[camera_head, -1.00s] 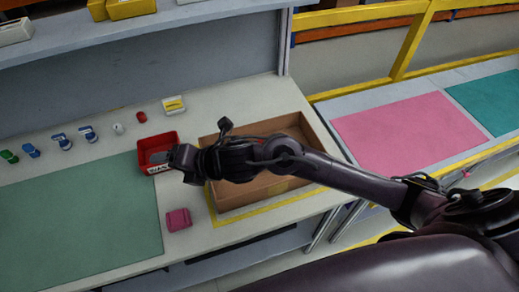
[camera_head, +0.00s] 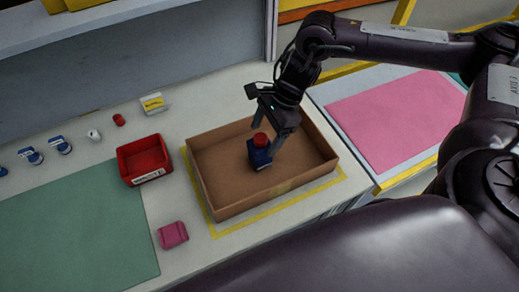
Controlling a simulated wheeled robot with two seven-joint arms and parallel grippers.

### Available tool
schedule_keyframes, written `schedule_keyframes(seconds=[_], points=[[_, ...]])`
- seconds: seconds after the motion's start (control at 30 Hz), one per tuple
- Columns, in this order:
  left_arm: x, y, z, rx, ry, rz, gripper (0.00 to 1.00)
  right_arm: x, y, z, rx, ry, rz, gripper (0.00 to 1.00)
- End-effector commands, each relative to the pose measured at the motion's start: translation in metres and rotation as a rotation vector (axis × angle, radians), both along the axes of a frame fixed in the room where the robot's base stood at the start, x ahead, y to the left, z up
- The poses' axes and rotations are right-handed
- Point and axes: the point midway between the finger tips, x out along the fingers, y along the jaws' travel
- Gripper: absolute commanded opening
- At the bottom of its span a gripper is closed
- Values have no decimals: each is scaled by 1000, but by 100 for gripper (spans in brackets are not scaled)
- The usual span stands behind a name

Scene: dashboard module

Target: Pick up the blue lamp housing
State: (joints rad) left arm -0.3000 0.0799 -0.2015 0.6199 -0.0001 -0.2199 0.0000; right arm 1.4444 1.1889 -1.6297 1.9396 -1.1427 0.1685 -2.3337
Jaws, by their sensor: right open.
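A blue lamp housing with a red cap (camera_head: 259,154) stands inside the open cardboard box (camera_head: 211,188). My right gripper (camera_head: 268,132) points down over the box with its two fingers spread apart. The fingers are just above and around the red cap, and the right finger overlaps the part's right side in the picture. I cannot tell whether either finger touches it. My left gripper is not in view.
A red bin (camera_head: 144,160) and a pink block (camera_head: 173,234) stand left of the box. Small blue-and-white parts (camera_head: 61,145), a red cap (camera_head: 118,120) and a yellow-white box (camera_head: 153,104) line the back. The green mat (camera_head: 75,240) is clear.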

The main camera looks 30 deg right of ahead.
Motion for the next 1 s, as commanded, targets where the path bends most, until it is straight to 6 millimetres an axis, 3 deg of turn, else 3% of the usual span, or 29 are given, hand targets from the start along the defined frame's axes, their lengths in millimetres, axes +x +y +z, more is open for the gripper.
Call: schedule_keyframes(seconds=[0.27,0.4,0.67,1.0], points=[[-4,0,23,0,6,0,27,-2,13,-32,-2,5,-1,75],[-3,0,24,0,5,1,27,0,19,-50,-1,0,-1,75],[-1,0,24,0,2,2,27,0,21,-55,0,-2,-3,75],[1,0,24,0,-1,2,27,1,21,-54,0,-2,-3,33]])
